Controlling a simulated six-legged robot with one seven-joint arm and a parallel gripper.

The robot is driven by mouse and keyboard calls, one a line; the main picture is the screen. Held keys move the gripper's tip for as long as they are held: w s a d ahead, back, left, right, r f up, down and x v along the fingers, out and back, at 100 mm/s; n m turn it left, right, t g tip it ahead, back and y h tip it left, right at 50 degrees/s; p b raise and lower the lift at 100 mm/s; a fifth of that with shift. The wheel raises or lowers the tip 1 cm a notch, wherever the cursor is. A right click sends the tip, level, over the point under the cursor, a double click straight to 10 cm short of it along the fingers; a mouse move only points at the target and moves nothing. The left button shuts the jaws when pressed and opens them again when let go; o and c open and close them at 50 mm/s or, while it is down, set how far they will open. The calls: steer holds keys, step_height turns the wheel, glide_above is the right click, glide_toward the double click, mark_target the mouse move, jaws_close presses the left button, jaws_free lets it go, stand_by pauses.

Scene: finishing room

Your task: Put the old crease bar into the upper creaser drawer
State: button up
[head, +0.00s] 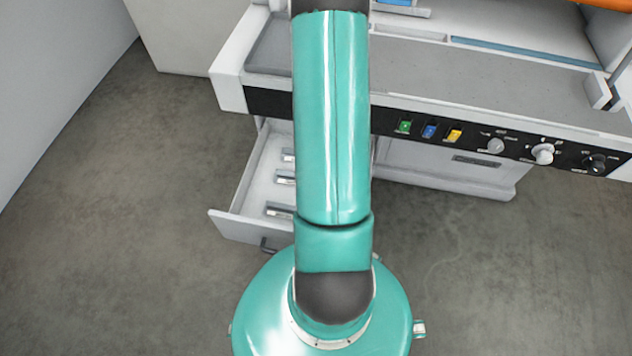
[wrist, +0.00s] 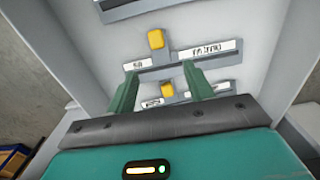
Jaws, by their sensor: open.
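An open drawer (head: 240,226) stands out below the left part of the white creaser in the head view. Several small grey metal pieces (head: 284,177) lie in it. The wrist view shows a pale compartment, seemingly this drawer (wrist: 112,46), with grey holders, white labels and yellow tabs (wrist: 156,39). My gripper (wrist: 158,69) points into it with its two green fingers apart. A grey holder with labels shows between and beyond the fingertips; contact cannot be told. I cannot tell which piece, if any, is the old crease bar. In the head view my arm hides my gripper.
The creaser's grey top (head: 460,75) spans the back, above a black control strip (head: 470,139) with coloured buttons and knobs. A closed white cabinet front (head: 420,165) is right of the drawer. Grey floor (head: 110,240) is clear at left. A blue and yellow object (wrist: 14,160) shows lower left in the wrist view.

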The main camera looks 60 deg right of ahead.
steer(key=w+a+r+n+t, duration=0.1)
steer(key=w+a+r+n, duration=0.2)
steer(key=r, duration=0.6)
steer(key=w+a+r+n+t+h, duration=0.1)
steer(key=w+a+r, duration=0.2)
steer(key=a+r, duration=0.45)
steer(key=w+a+r+n, duration=0.2)
steer(key=w+r, duration=0.1)
steer(key=r, duration=0.7)
steer(key=s+a+r+n+t, duration=0.1)
steer(key=s+a+r+n, duration=0.2)
steer(key=a+r, duration=0.4)
steer(key=s+a+r+n+t+y, duration=0.1)
steer(key=s+a+r+n, duration=0.3)
steer(key=a+r, duration=0.4)
steer(key=a+t, duration=0.1)
steer(key=a, duration=0.2)
steer(key=shift+r+t, duration=0.3)
steer(key=shift+d, duration=0.1)
